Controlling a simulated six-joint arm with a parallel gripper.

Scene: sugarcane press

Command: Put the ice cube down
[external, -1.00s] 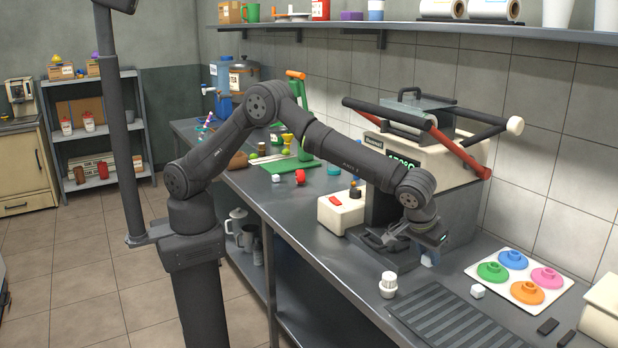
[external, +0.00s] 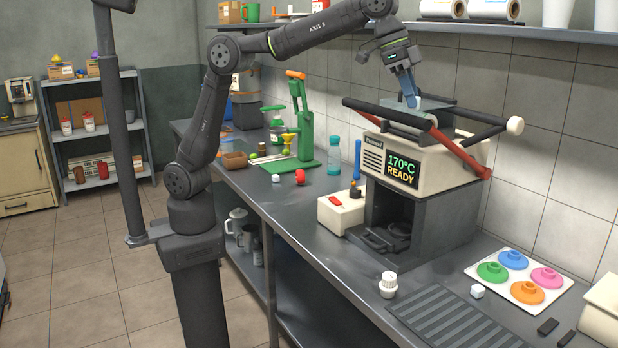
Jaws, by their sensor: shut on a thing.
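My gripper (external: 409,92) points down just above the top of the cream press (external: 445,160), over its flat lid area. It is shut on a small pale, bluish piece at its fingertips, which looks like the ice cube (external: 413,102); its outline is hard to tell from the fingers and lid behind it. I cannot tell whether the piece touches the press top.
The press has a red lever (external: 435,142) and dark bars across its top, close to my gripper. Its display reads 170°C READY. A wall shelf (external: 520,34) hangs behind. A white-capped shaker (external: 388,284), ridged mat (external: 450,318) and disc tray (external: 470,268) occupy the front counter.

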